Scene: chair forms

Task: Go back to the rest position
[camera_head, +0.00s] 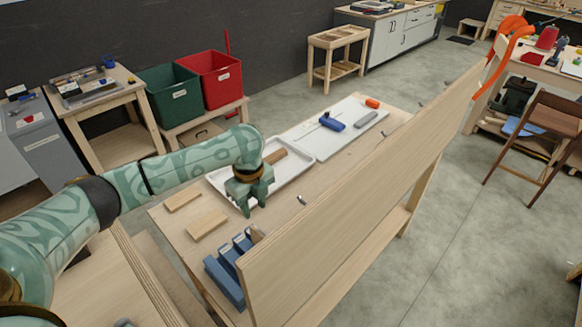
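My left arm comes in from the left, patterned in pale green. My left gripper (254,203) points down over the near edge of the white tray (295,172) on the wooden workbench (285,211). Its fingers look apart, with nothing visible between them. A brown wooden block (275,156) lies in the tray, partly behind the gripper. My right gripper is not in view.
A tall wooden panel (350,195) stands along the bench's right side. Two wood pieces (207,224) and blue holders (225,281) lie near the gripper. A white board (335,128) holds a blue tool (332,122). Green (170,95) and red (210,78) bins stand behind.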

